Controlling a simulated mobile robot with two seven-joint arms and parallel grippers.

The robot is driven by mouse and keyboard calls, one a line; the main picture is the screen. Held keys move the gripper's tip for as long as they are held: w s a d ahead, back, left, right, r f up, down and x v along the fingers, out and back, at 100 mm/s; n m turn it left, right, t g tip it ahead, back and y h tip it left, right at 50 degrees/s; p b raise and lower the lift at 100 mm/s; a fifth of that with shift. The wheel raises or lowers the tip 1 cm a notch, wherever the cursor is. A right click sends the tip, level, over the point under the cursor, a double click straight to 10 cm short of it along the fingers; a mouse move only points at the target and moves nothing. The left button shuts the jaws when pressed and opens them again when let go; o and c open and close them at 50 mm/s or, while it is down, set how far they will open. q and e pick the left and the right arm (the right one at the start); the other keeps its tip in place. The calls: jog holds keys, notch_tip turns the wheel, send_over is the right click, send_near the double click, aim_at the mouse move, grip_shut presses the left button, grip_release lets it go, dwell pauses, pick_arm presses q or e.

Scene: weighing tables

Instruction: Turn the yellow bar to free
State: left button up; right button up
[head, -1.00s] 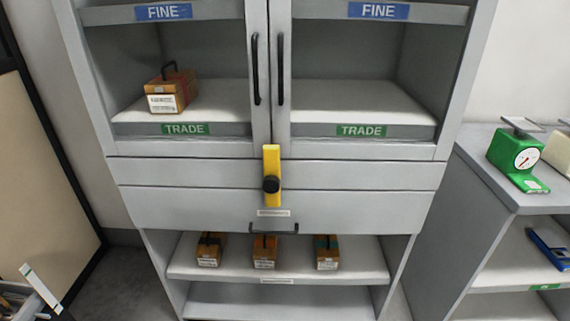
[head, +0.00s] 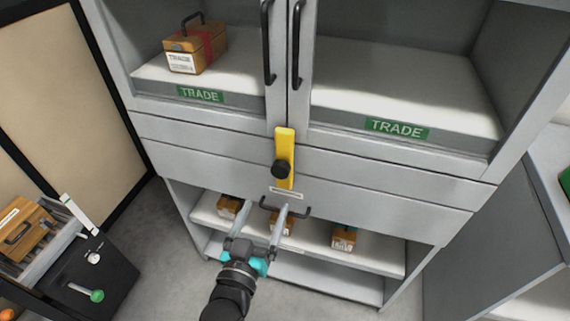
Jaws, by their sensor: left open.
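The yellow bar (head: 285,146) stands upright on the front of the grey cabinet (head: 390,185), with a black round knob (head: 281,169) on its lower part. Its top end reaches up over the lower edge of the two doors, where they meet. My left gripper (head: 276,213) is open, its two fingers pointing up toward the cabinet. Whether the fingers touch the handle, I cannot tell. My right gripper is not in view.
A wooden box (head: 197,50) sits on the left TRADE shelf behind the door. Several wooden boxes stand on the open lower shelf (head: 380,258). A black surface with a green knob (head: 97,296) and a wooden box (head: 27,232) are at lower left. Another shelf unit (head: 490,240) stands at right.

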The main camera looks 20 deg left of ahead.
aim_at(279, 173)
pick_arm(q)
jog(key=w+b, duration=0.1)
jog(key=w, duration=1.2)
jog(key=shift+w+b, duration=0.25)
jog(key=shift+b, duration=0.15)
jog(key=shift+c, duration=0.4)
grip_shut()
